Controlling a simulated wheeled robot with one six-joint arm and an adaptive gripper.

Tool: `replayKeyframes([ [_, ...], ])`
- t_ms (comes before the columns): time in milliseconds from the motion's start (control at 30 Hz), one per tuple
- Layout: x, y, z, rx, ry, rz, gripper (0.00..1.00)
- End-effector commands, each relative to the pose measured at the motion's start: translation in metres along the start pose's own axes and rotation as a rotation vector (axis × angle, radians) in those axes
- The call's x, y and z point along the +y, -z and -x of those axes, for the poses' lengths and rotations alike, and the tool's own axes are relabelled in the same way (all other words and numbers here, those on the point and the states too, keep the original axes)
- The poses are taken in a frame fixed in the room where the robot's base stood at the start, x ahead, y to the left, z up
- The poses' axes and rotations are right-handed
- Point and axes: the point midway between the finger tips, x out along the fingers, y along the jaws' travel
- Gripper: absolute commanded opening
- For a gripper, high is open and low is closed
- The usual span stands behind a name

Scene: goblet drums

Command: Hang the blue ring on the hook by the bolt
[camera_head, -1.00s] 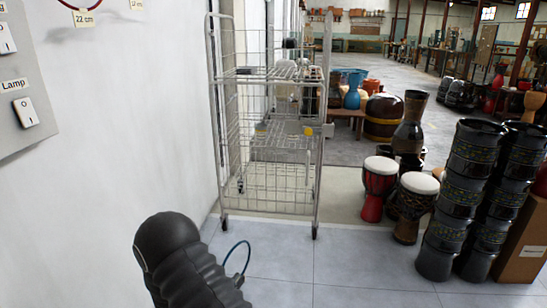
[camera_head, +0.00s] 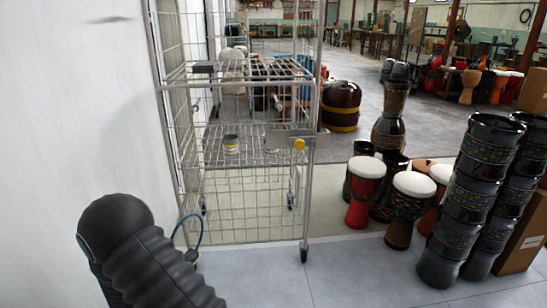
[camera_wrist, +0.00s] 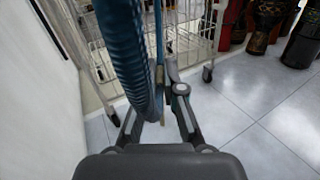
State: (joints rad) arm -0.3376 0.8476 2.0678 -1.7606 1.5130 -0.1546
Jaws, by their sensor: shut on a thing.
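The blue ring (camera_head: 190,226) shows as a thin arc beyond my dark arm in the head view, its lower part hidden. In the wrist view the blue ring (camera_wrist: 128,50) is large and close, standing between the fingers of my gripper (camera_wrist: 163,100), which is shut on it. The ring is held in the air, apart from the trolley. A small grey plate (camera_head: 283,138) with a yellow round knob (camera_head: 299,144) is at the right front post of the wire trolley. I cannot make out a hook or tell whether the knob is the bolt.
The wire trolley (camera_head: 309,190) stands ahead on casters, with a small tin (camera_head: 231,144) on its middle shelf. A white wall (camera_head: 80,120) is close on the left. Drums (camera_head: 365,188) and tall black drum stacks (camera_head: 470,200) stand right. Tiled floor (camera_head: 350,275) lies clear in front.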

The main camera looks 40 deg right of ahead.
Motion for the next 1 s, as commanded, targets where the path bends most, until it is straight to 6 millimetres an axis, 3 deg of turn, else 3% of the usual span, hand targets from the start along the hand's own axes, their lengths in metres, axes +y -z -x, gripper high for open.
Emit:
replayKeyframes([
  [33, -0.002, -0.015, -0.022, -0.002, 0.063, -0.017, 0.00],
  [200, -0.020, -0.075, -0.085, 0.004, 0.264, -0.020, 0.00],
  [367, -0.052, -0.134, -0.133, 0.010, 0.435, -0.024, 0.00],
  [500, -0.089, -0.186, -0.166, 0.015, 0.570, -0.029, 0.00],
  [700, -0.144, -0.252, -0.195, 0.024, 0.718, -0.034, 0.00],
  [800, -0.166, -0.275, -0.201, 0.028, 0.766, -0.035, 0.00],
  [1000, -0.187, -0.298, -0.206, 0.033, 0.806, -0.033, 0.00],
])
